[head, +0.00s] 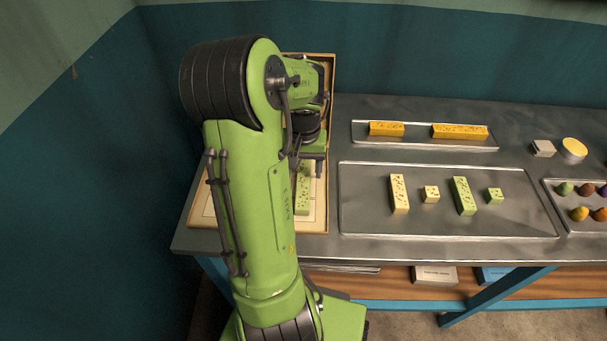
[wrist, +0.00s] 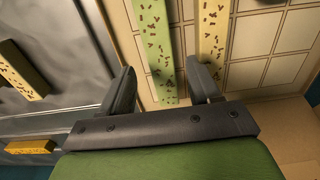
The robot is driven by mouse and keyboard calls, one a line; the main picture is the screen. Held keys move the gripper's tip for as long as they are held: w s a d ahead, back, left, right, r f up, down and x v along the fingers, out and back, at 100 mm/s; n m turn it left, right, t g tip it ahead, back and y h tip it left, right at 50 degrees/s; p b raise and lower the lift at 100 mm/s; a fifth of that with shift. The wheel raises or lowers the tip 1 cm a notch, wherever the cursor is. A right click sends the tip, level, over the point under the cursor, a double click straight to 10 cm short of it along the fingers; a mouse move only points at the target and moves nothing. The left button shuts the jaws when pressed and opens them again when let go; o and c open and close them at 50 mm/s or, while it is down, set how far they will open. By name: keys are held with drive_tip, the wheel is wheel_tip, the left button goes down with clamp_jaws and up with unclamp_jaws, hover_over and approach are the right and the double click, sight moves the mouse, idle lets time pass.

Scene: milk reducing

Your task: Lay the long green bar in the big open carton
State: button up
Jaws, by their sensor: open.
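The big open carton (head: 313,224) stands at the table's left end, its gridded floor (wrist: 262,38) plain in the wrist view. A speckled green bar (head: 303,192) lies in it, beside a cream bar (wrist: 213,38); my arm hides that cream bar in the head view. My gripper (head: 314,160) is over the carton. In the wrist view its fingers (wrist: 163,82) are apart, with the green bar (wrist: 155,45) showing between them and no finger visibly closed on it. Another green bar (head: 464,196) lies on the front tray.
The front tray (head: 370,228) also holds a cream bar (head: 399,194), a small cream block (head: 430,194) and a small green block (head: 494,196). The back tray (head: 417,132) holds two yellow bars. A grey block (head: 542,148), a round yellow-topped item (head: 573,150) and a confection tray (head: 575,228) are at right.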

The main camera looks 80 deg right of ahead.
sight(303, 182)
wheel_tip(303, 182, up, 8)
drive_tip(key=p, duration=0.2)
drive_tip(key=w+a+r+n+t, duration=0.1)
drive_tip(key=w+a+r+n, duration=0.2)
drive_tip(key=w+a, duration=0.3)
drive_tip(key=w+a+r+n+t, duration=0.1)
drive_tip(key=w+a+r+n, duration=0.15)
drive_tip(key=w+a, duration=0.45)
drive_tip(key=s+a+r+n+t, duration=0.1)
drive_tip(key=a+n, duration=0.4)
drive_tip(key=a, duration=0.5)
drive_tip(key=s+a+r+n+t, duration=0.1)
drive_tip(key=a+n, duration=0.4)
drive_tip(key=a, duration=0.6)
drive_tip(key=shift+s+a+r+t, duration=0.3)
drive_tip(key=shift+t, duration=0.5)
